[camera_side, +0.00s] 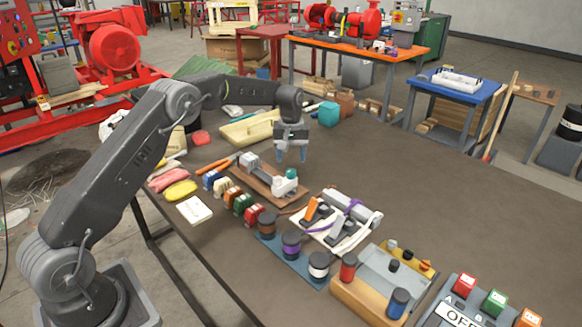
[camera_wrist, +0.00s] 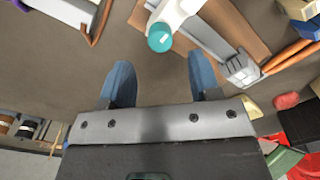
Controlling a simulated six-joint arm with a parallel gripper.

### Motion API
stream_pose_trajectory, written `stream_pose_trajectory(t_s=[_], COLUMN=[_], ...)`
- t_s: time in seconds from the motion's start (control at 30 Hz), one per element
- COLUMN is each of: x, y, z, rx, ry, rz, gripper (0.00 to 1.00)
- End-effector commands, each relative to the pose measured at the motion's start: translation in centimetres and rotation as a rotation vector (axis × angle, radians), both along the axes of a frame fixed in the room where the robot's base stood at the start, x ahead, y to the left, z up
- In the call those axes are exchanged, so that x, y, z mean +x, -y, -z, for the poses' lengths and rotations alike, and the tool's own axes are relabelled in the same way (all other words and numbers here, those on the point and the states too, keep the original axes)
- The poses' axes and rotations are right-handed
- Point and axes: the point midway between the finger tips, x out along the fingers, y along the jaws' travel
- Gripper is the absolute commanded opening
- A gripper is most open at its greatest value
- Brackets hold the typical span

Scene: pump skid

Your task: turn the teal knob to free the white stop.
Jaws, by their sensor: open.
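The teal knob (camera_side: 291,173) sits on top of a white part at the right end of a grey mechanism on a brown wooden board (camera_side: 262,186). In the wrist view the teal knob (camera_wrist: 160,38) shows at the top centre, beyond my fingertips, with the white stop (camera_wrist: 176,12) seemingly the white part beside it. My gripper (camera_side: 292,156) points down above the table, just behind the knob. Its blue fingers (camera_wrist: 156,78) are apart with nothing between them, and neither touches the knob.
A white fixture with orange and grey levers (camera_side: 335,222) stands to the right of the board. Several coloured blocks (camera_side: 230,194) line the left, and dark spools (camera_side: 291,244) stand in front. A teal cube (camera_side: 329,114) lies behind.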

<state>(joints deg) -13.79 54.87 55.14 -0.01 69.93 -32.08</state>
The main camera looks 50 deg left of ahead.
Motion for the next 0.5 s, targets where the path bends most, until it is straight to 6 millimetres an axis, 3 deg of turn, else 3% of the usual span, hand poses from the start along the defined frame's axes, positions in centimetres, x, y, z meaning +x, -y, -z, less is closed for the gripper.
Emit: stream_pose_trajectory(t_s=[0.2, 0.5], x=[0.1, 0.0], y=[0.0, 0.0], z=[-4.9, -8.2], rx=[0.001, 0.000], ry=[0.004, 0.001], rz=[0.000, 0.000], gripper=[0.57, 0.57])
